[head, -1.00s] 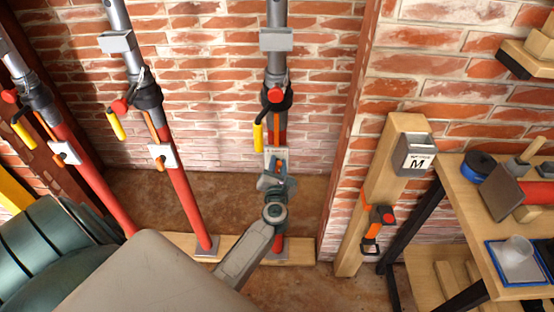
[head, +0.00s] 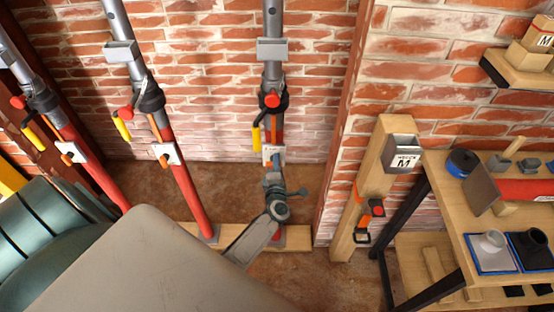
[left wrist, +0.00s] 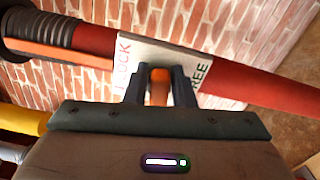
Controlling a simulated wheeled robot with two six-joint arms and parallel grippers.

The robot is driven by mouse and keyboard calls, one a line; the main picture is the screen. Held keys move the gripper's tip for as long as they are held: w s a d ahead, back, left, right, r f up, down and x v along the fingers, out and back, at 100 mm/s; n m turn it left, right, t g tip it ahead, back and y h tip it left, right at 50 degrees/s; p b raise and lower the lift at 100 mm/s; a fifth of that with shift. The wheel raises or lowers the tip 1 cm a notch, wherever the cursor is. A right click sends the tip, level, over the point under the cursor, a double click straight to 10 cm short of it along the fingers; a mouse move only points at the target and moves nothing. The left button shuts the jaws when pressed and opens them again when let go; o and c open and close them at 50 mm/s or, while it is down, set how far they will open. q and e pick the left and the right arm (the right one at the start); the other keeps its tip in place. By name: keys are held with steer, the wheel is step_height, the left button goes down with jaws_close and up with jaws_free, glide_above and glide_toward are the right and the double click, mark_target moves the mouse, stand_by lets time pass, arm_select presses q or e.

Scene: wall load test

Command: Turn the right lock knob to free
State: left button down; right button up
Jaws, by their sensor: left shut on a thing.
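The right prop's white plate (head: 267,152) sits on its red lower tube in the head view. The plate (left wrist: 135,52) also shows in the left wrist view, with LOCK at its left and FREE at its right. My left gripper (head: 273,168) is at this plate. In the left wrist view its two dark fingers (left wrist: 158,85) are shut on the orange lock knob (left wrist: 160,88), one on each side. The knob stands between the two words; its exact setting is partly hidden by the fingers. My right gripper is not in view.
Two more red and grey props stand to the left, with orange knobs on white plates (head: 172,154) (head: 77,153). A yellow handle (head: 256,137) hangs above the right plate. A wooden post (head: 376,180) and a workbench (head: 450,215) stand to the right.

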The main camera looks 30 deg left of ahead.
arm_select(q)
steer(key=shift+f+m+p, duration=0.1)
steer(key=shift+m+p, duration=0.4)
steer(key=shift+m, duration=0.5)
steer(key=c, duration=1.4)
jaws_free()
steer(key=shift+o, duration=0.2)
steer(key=shift+s, duration=0.1)
steer(key=b+v, duration=0.2)
steer(key=v, duration=0.8)
steer(key=shift+s+d, duration=0.2)
steer(key=shift+s, duration=0.1)
